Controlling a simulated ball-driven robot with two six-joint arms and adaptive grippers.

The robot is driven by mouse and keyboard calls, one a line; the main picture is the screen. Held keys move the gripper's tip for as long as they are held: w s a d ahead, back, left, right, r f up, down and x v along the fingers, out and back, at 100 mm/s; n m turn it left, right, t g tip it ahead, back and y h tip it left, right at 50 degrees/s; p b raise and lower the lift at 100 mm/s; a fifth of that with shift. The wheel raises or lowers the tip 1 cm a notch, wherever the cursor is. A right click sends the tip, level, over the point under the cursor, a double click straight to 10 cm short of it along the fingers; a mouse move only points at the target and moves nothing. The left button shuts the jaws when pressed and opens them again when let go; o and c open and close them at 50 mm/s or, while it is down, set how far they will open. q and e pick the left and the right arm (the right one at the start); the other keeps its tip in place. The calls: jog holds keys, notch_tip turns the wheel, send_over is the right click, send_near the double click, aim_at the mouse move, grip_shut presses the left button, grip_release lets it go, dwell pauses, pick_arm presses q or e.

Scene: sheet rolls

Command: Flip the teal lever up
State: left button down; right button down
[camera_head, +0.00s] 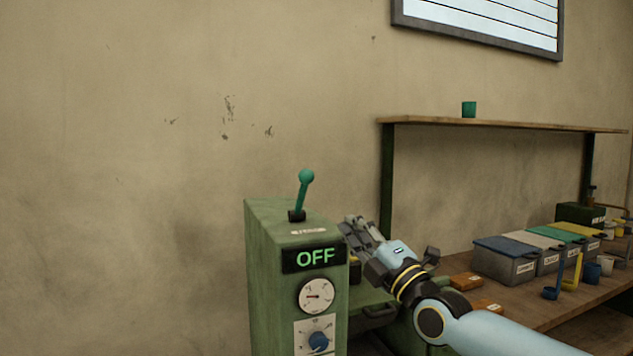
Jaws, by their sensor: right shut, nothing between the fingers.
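The teal lever (302,193) stands on top of a green control box (265,275) and points up, leaning slightly to the right, with a round knob at its end. A display (314,257) on the box's front reads OFF in green letters. My right gripper (352,226) is shut and empty. It is just right of the box's upper edge, lower than the lever's knob and apart from the lever. Whether it touches the box I cannot tell. My left gripper is not in view.
A gauge (317,295) and a blue dial (318,342) are on the box front. A wooden workbench (540,305) to the right carries lidded bins (505,262) and small orange boxes (466,281). Space left of the box is clear.

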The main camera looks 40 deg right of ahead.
aim_at(310, 183)
jog(key=b+x, duration=0.5)
jog(key=x, duration=0.7)
jog(key=shift+w+f, duration=0.1)
jog(key=shift+w, duration=0.25)
jog(key=shift+w+r+b, duration=0.45)
jog(key=shift+w, duration=0.15)
jog(key=shift+w+d+r, duration=0.1)
